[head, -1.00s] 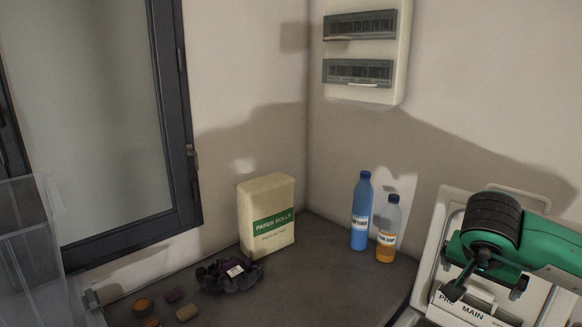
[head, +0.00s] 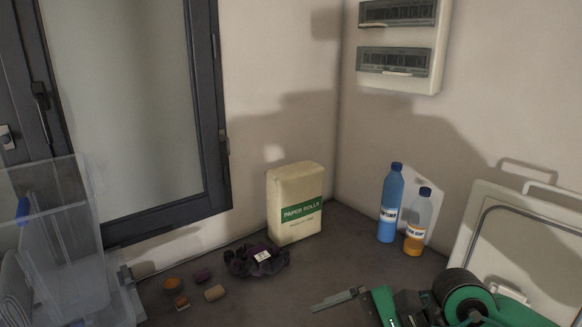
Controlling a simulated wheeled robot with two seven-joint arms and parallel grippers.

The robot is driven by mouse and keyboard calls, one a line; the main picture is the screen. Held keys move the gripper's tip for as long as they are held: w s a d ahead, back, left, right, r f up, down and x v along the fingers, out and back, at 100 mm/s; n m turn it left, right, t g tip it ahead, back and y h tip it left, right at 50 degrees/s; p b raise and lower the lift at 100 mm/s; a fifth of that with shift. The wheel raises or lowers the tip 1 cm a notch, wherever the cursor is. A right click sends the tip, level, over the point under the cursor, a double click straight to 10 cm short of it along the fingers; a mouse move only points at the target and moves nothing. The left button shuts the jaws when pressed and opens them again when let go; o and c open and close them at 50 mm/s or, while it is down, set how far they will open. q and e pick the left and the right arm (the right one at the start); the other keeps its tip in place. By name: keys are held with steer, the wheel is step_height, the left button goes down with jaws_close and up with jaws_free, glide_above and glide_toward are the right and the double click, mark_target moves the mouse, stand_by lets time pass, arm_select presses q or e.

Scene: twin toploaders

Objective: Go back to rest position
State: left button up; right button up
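My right arm, green and black, comes in at the bottom right of the head view. Its end lies low over the front of the dark worktop (head: 365,262). A thin grey finger-like part of my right gripper (head: 338,299) points left over the worktop. The rest of that gripper is cut off or hidden by the bottom edge, so its opening and any grip cannot be told. My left arm and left gripper are not in view. A raised white lid-like panel (head: 530,240) of the machine stands behind my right arm.
A paper rolls pack (head: 294,204), a blue bottle (head: 390,205) and an orange bottle (head: 418,222) stand at the back. A clear bin (head: 62,225) is at far left. A wall box (head: 400,47) hangs above.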

steer(key=s+a+r+m+y, duration=0.2)
steer(key=a+r+m+y, duration=0.2)
steer(key=r+y, duration=0.1)
steer(key=w+d+r+m+t, duration=0.2)
steer(key=w+d+m+t, duration=0.1)
steer(key=m+t, duration=0.75)
steer(key=w+d+r+m+t, duration=0.35)
steer(key=m+t, duration=0.35)
steer(key=m, duration=0.7)
steer(key=d+f+m+g+h, duration=0.1)
steer(key=d+f+m+h, duration=0.5)
steer(key=f+m+h, duration=0.4)
steer(key=d+f+m+g+h, duration=0.2)
steer(key=d+f+m+h, duration=0.45)
steer(key=f+m, duration=0.55)
steer(key=s+f+m+g, duration=0.8)
steer(key=s+f+g, duration=0.4)
steer(key=s+f, duration=0.65)
step_height(320, 180, down, 36)
steer(key=s+b, duration=0.1)
steer(key=b, duration=0.4)
steer(key=s+d+f+g+b, duration=0.1)
steer(key=s+f+b, duration=0.1)
steer(key=s+f, duration=0.7)
steer(key=s+d+f+g+b, duration=0.1)
steer(key=s+d+f+b, duration=0.1)
steer(key=s+f, duration=0.8)
step_height(320, 180, down, 4)
steer(key=shift+s+d+r, duration=0.15)
steer(key=shift+d, duration=0.15)
